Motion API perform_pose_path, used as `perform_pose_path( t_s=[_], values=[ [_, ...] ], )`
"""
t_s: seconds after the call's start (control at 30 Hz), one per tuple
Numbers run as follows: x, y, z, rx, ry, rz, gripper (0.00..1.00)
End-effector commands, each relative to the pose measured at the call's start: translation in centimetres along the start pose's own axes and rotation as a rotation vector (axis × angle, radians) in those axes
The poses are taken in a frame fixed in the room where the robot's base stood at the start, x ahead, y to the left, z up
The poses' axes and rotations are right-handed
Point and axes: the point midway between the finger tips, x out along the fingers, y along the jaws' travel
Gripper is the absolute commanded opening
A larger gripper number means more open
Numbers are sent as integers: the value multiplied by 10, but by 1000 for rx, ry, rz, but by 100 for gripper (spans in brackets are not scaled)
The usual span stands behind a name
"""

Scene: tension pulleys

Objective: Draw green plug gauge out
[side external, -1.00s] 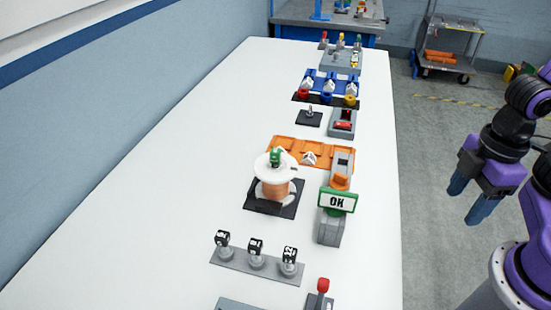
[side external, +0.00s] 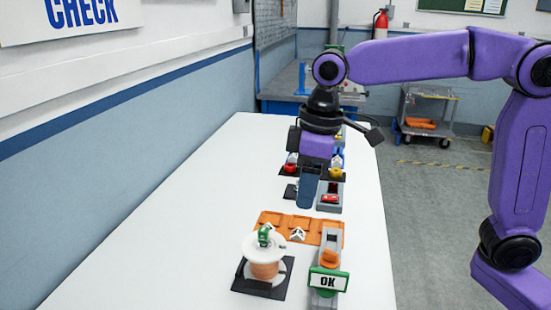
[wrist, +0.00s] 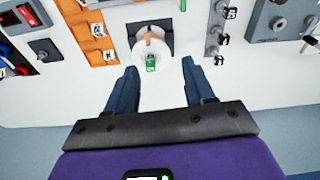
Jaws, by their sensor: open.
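The green plug gauge (side external: 264,235) stands in the top of a spool with a white flange (side external: 252,249) and copper-coloured winding (side external: 265,270). The spool stands on a dark square base (side external: 243,284). In the wrist view the green gauge (wrist: 151,63) shows between the fingertips in the picture, with the white flange behind it. My gripper (side external: 307,196) is open and empty, pointing down above the table, up and to the right of the spool in the side view. Its blue fingers (wrist: 159,68) show spread apart in the wrist view. The gauge's lower part is hidden in the spool.
An orange tray (side external: 270,218) with white pieces lies behind the spool. A green-framed OK sign (side external: 328,281) stands on a grey fixture right of it. Black-topped plugs (wrist: 221,39) stand on a grey strip at the wrist view's right. The white table (side external: 150,225) is clear left of the spool.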

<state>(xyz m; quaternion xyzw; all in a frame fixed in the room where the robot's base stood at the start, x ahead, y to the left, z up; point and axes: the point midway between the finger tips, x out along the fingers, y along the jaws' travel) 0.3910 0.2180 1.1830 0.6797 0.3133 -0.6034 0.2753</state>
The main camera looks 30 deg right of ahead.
Motion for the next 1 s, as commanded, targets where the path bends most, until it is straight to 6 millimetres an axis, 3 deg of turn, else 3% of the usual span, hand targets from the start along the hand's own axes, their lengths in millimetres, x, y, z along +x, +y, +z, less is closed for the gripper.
perform_pose_path(
  t_s=[0.03, 0.2, 0.47, 0.67, 1.0],
  values=[
    [-4, 6, -16, 15, 6, 2, 53],
    [-14, 22, -49, 52, 21, 9, 53],
    [-17, 32, -64, 73, 28, 14, 53],
    [3, 33, -64, 74, 25, 13, 53],
    [61, 34, -65, 74, 24, 13, 53]
  ],
)
